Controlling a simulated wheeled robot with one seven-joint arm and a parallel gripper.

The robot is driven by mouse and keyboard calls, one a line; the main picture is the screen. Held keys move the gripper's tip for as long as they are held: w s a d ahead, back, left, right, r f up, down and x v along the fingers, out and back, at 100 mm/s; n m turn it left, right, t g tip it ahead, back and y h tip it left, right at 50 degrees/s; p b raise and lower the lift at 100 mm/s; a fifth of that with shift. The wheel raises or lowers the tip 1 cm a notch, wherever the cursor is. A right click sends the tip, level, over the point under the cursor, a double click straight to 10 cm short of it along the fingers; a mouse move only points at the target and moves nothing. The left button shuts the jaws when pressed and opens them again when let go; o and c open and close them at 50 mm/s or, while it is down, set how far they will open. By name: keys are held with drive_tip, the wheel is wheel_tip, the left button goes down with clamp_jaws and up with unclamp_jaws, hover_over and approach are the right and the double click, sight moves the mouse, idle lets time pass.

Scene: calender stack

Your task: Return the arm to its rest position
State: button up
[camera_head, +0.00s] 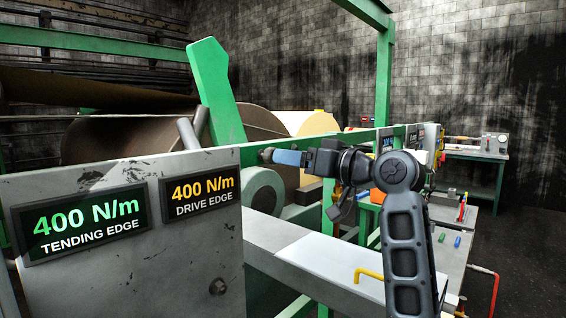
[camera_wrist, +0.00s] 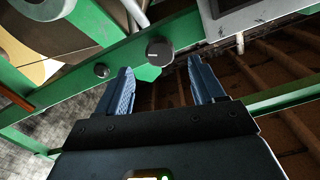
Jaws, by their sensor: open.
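My gripper (camera_wrist: 158,82) is open in the wrist view, with blue ribbed fingers apart and nothing between them. A dark round knob (camera_wrist: 160,52) on a green beam (camera_wrist: 125,57) shows just beyond the fingertips, in line with the gap. I cannot tell whether the fingers touch anything. In the head view my gripper (camera_head: 272,156) is stretched to the left, its blue finger close to the green machine frame. The knob is not clearly made out there. My arm comes up from the lower right and bends at the elbow.
A grey panel carries two displays, tending edge (camera_head: 86,221) and drive edge (camera_head: 202,194), both reading 400 N/m. Large rolls (camera_head: 130,135) stand behind the green frame. A yellow handle (camera_head: 368,275) and a bench (camera_head: 455,245) lie near my arm. Dark floor is open at right.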

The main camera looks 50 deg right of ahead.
drive_tip(key=shift+s, duration=0.45)
drive_tip(key=s+a+f+m+h, duration=0.1)
drive_tip(key=s+a+f, duration=0.15)
drive_tip(key=f, duration=0.45)
drive_tip(key=s+a+f+m+g+h, duration=0.1)
drive_tip(key=a+f, duration=0.3)
drive_tip(key=f, duration=0.4)
drive_tip(key=s+a+f+m, duration=0.1)
drive_tip(key=s+a+f, duration=0.1)
drive_tip(key=a+f, duration=0.35)
drive_tip(key=s+a+f+g+h, duration=0.1)
drive_tip(key=s+a+f, duration=0.2)
drive_tip(key=s+f, duration=0.3)
drive_tip(key=s+a+f+g, duration=0.1)
drive_tip(key=s+a+f, duration=0.2)
drive_tip(key=s+f, duration=0.25)
drive_tip(key=s+a+n+y, duration=0.1)
drive_tip(key=s+a, duration=0.3)
drive_tip(key=s, duration=0.7)
drive_tip(key=s+a+r+n+y, duration=0.1)
drive_tip(key=s+a+n, duration=0.2)
drive_tip(key=s, duration=0.8)
drive_tip(key=shift+a+r+n, duration=0.15)
drive_tip(key=shift+a+n, duration=0.25)
drive_tip(key=shift+n, duration=0.3)
